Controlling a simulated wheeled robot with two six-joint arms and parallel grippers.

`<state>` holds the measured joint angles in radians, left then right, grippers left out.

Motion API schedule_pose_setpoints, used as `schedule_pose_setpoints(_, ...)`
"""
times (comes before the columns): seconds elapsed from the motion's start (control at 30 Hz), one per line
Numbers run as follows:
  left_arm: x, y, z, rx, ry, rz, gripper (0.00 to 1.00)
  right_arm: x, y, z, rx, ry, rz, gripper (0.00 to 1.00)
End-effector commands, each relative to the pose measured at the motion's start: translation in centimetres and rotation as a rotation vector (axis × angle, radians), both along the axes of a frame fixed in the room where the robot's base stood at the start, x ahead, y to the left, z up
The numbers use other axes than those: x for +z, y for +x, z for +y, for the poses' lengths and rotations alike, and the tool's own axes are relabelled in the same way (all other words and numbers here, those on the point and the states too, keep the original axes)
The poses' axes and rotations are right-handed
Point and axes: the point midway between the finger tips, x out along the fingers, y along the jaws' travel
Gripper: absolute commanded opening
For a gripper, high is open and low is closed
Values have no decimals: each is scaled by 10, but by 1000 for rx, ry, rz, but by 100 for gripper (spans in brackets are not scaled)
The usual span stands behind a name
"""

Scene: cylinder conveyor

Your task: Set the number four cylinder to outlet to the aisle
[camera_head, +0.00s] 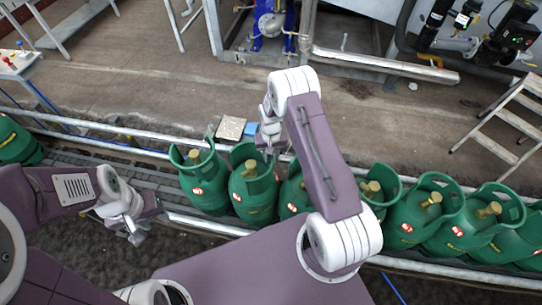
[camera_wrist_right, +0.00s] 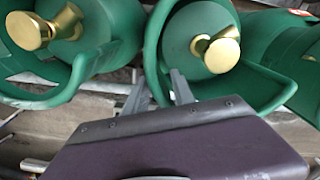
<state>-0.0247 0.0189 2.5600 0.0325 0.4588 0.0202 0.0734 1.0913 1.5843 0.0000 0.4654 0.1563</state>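Green gas cylinders with brass valves and open collars stand in a row on the conveyor. No numbers are readable, so I cannot tell which one is number four. My right gripper (camera_head: 268,138) is over the row, near the collar of the second cylinder (camera_head: 253,190) of the middle group. The first cylinder (camera_head: 205,184) is just left of it. The third cylinder (camera_head: 293,198) is partly hidden by my right arm. In the right wrist view the two fingers (camera_wrist_right: 158,92) are apart, close to the collars of two cylinders (camera_wrist_right: 200,45). My left gripper (camera_head: 146,224) is empty, fingers apart, at the conveyor's near edge.
More cylinders (camera_head: 407,222) crowd the conveyor to the right, and one (camera_head: 16,145) stands at the far left. Bare conveyor (camera_head: 110,165) lies between that one and the middle group. Rails (camera_head: 125,129) run along the conveyor. The aisle floor (camera_head: 130,85) beyond is mostly clear. A step ladder (camera_head: 510,115) stands right.

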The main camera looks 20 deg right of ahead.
Motion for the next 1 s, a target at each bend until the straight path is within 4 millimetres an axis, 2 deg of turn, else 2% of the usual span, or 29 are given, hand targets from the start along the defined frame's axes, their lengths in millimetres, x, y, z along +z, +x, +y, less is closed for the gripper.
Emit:
schedule_pose_setpoints(0.03, 0, 0, 0, 0, 0, 0, 36, 0, 0, 0, 0, 0, 0, 15)
schedule_pose_setpoints(0.1, 0, 0, 0, 0, 0, 0, 36, 0, 0, 0, 0, 0, 0, 0)
schedule_pose_setpoints(1.0, 0, 0, 0, 0, 0, 0, 36, 1, 0, -1, -1, 0, -1, 0)
